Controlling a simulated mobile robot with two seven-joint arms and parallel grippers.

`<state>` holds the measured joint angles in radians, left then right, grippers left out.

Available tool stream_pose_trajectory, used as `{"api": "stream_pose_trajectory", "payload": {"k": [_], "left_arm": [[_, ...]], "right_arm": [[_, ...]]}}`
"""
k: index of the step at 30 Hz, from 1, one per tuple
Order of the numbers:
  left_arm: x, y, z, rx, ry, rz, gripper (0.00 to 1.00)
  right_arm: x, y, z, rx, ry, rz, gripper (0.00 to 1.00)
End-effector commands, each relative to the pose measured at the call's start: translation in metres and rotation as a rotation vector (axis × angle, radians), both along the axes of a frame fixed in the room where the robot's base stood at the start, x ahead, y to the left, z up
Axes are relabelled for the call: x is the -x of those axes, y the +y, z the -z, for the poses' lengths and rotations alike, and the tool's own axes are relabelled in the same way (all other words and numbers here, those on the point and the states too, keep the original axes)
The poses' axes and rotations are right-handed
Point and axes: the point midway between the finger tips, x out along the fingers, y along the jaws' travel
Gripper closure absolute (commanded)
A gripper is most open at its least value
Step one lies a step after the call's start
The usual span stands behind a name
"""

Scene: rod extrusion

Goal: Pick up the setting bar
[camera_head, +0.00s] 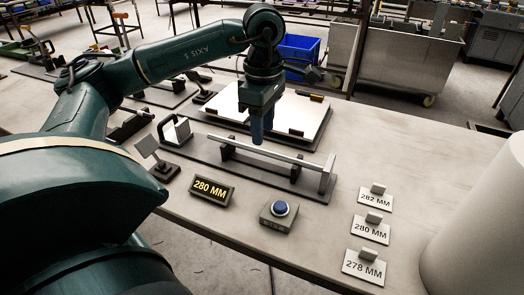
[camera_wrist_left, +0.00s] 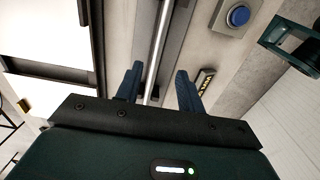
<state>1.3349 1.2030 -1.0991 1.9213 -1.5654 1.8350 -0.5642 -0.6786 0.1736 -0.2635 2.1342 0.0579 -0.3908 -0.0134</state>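The setting bar, which I take to be the long pale metal bar (camera_head: 288,161), lies across dark supports on a long dark base plate (camera_head: 200,158) in the head view. My left gripper (camera_head: 261,138) points down over the bar's middle, its blue fingertips close to it. In the left wrist view the bar (camera_wrist_left: 158,45) runs between the two blue fingers of my left gripper (camera_wrist_left: 158,80), with a gap on each side. The left gripper is open. Whether the fingertips reach down past the bar's top is unclear. My right gripper does not show clearly.
A blue button box (camera_head: 279,212) and a 280 MM display (camera_head: 212,190) stand in front of the base plate. Cards marked 282, 280 (camera_head: 370,229) and 278 MM carry small blocks at right. A pale plate (camera_head: 300,118) lies behind. A white cylinder (camera_head: 490,215) stands far right.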

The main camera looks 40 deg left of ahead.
Motion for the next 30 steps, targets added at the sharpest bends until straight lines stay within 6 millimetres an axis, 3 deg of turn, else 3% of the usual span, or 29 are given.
{"api": "stream_pose_trajectory", "payload": {"k": [10, 19, 30], "left_arm": [[-0.003, 0.007, 0.045, 0.0, 0.003, 0.0, 0.62], [-0.003, 0.007, 0.051, 0.001, 0.001, 0.0, 0.62], [-0.003, 0.007, 0.051, 0.001, 0.001, 0.0, 0.91]], "right_arm": [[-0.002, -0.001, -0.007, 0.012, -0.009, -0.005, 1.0], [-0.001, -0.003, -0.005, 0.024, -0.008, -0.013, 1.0], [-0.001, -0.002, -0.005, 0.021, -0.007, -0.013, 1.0]]}}
